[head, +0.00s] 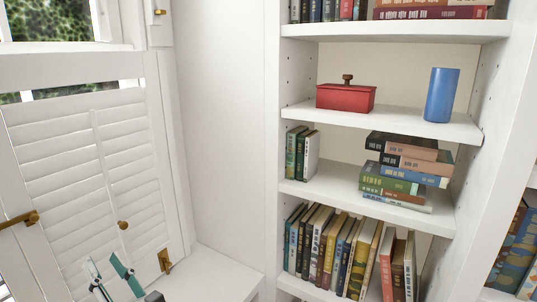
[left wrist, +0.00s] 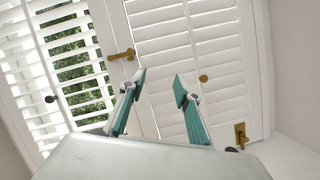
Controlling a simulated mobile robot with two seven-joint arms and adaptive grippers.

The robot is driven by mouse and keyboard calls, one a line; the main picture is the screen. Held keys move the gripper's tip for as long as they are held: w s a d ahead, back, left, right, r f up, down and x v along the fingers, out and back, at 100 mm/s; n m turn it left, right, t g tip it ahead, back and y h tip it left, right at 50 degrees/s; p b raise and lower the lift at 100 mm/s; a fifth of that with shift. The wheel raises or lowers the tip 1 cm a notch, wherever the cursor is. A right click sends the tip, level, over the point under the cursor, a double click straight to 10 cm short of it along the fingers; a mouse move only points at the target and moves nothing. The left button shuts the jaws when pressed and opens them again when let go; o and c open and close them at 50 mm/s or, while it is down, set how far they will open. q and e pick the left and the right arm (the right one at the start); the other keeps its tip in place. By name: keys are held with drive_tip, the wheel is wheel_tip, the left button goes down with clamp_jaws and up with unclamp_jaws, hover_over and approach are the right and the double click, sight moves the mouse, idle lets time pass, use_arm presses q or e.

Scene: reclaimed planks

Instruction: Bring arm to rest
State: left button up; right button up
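My left gripper (head: 108,267) shows at the lower left of the head view, in front of the white shutters. In the left wrist view its two teal-padded fingers (left wrist: 160,84) stand apart with nothing between them, so it is open and empty. The shutters (left wrist: 195,45) are behind the fingers; I cannot tell how far away. The rest of my left arm is mostly out of view. My right gripper is in neither view.
White louvred shutters (head: 75,150) with brass knobs and latches fill the left. A white ledge (head: 215,275) runs below. A white bookshelf (head: 335,187) at right holds books, a red box (head: 346,98) and a blue cylinder (head: 441,95).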

use_arm(q)
drive_tip(key=d+f+m+t+h, duration=0.4)
drive_tip(key=d+f+m+h, duration=0.45)
drive_tip(key=m, duration=0.85)
drive_tip(key=d+f+m+t+h, duration=0.5)
drive_tip(key=d+m+h, duration=0.55)
drive_tip(key=m, duration=0.65)
drive_tip(key=s+a+f+m+g, duration=0.1)
drive_tip(key=s+f+m+g, duration=0.4)
drive_tip(key=f, duration=0.7)
drive_tip(key=s+a+f+m+g+h, duration=0.1)
drive_tip(key=s+f+m+g, duration=0.4)
drive_tip(key=f, duration=0.8)
drive_tip(key=s+a+m, duration=0.1)
drive_tip(key=s+m, duration=0.1)
drive_tip(key=s, duration=0.1)
drive_tip(key=shift+f+g+h, duration=0.15)
drive_tip(key=shift+g+h, duration=0.15)
drive_tip(key=shift+g, duration=0.1)
drive_tip(key=shift+w, duration=0.1)
drive_tip(key=shift+c, duration=0.8)
